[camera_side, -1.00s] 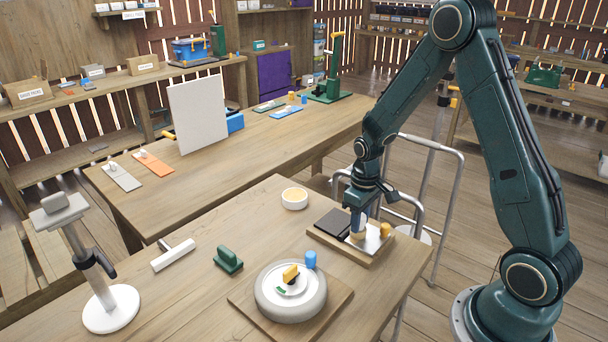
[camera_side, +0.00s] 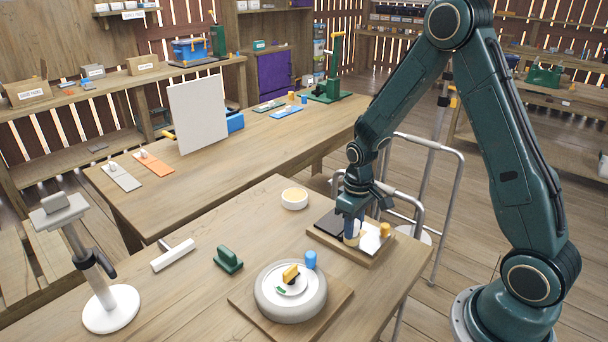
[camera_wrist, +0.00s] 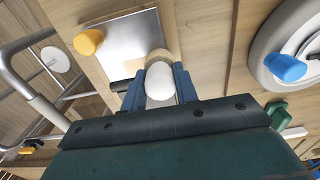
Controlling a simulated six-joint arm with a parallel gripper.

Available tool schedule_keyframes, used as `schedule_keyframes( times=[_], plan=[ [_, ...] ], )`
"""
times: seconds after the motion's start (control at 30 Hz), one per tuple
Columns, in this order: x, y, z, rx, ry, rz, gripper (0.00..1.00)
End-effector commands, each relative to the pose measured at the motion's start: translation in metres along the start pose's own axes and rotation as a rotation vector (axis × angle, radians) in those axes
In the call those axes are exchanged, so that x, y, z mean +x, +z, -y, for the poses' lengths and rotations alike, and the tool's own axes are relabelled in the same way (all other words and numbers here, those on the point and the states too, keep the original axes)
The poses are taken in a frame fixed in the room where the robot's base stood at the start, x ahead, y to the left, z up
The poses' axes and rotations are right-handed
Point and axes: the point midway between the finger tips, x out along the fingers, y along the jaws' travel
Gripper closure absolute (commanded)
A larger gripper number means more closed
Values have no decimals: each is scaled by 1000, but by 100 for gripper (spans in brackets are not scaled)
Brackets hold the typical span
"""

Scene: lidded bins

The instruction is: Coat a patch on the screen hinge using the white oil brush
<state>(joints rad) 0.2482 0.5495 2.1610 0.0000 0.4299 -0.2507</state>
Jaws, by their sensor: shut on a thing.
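My gripper (camera_side: 351,222) is shut on the white oil brush (camera_side: 352,239). In the wrist view the brush's rounded white end (camera_wrist: 160,80) sits between the blue fingers (camera_wrist: 159,88), with a tan part just beyond it. What looks like the screen hinge is a flat piece with a shiny silver leaf (camera_side: 376,240) and a dark leaf (camera_side: 330,220) on a wooden board. The silver leaf also shows in the wrist view (camera_wrist: 125,45). The brush is low over this piece, near where the leaves meet. I cannot tell whether it touches, or whether any coat shows.
A yellow-orange knob (camera_side: 385,229) stands on the board's right side. A white bowl with yellowish contents (camera_side: 293,199) is behind. A round grey turntable (camera_side: 290,305) with a blue knob (camera_side: 310,260), a green block (camera_side: 228,260) and a white T-shaped tool (camera_side: 173,255) lie left.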

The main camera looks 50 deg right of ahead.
Motion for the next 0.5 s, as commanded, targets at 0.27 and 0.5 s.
schedule_keyframes(
  times=[0.27,0.5],
  plan=[
    [-22,0,12,1,1,-5,89],
    [-42,0,12,0,0,-2,89]
  ],
)
